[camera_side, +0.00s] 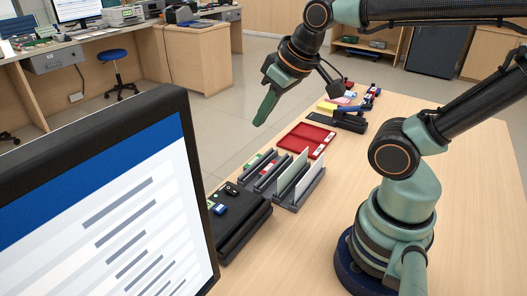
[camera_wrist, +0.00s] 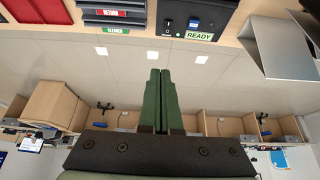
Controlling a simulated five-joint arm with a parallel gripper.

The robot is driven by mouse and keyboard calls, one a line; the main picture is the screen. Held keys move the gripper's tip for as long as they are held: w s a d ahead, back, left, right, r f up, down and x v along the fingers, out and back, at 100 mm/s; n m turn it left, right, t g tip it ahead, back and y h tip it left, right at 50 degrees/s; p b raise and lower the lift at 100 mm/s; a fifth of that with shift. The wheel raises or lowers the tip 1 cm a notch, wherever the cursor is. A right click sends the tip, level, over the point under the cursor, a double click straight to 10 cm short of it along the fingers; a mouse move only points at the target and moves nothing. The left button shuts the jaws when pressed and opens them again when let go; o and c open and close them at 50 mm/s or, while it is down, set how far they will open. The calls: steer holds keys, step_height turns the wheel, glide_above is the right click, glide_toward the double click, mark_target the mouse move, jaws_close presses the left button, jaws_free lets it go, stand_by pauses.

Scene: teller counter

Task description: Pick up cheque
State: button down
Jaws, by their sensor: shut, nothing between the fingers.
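My gripper (camera_side: 265,107) hangs over the far-left edge of the counter in the side view, above and beyond the red tray, with its green fingers together and empty. In the wrist view the fingers (camera_wrist: 161,88) point up the picture, pressed together with nothing between them. In the side view, a pale upright sheet (camera_side: 288,177) stands in a grey slotted rack (camera_side: 312,189); it may be the cheque, but no print on it is readable. My gripper is well apart from it.
A red tray (camera_side: 304,141) lies behind the rack. A black box (camera_side: 240,222) with small items is at its left. Behind the tray is a dark device (camera_side: 350,122) with coloured items. A large monitor (camera_side: 110,200) blocks the front left. The right counter is clear apart from my base.

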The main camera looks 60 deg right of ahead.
stand_by(0.4)
steer(key=c, duration=1)
jaws_free()
steer(key=m+g, duration=0.6)
steer(key=m, duration=1.2)
glide_above(294, 163)
steer(key=w, duration=0.1)
step_height(294, 163, down, 8)
steer(key=f, duration=0.7)
steer(key=s+f, duration=0.1)
steer(key=f, duration=0.3)
steer(key=shift+d, duration=0.25)
steer(key=shift+f, duration=0.65)
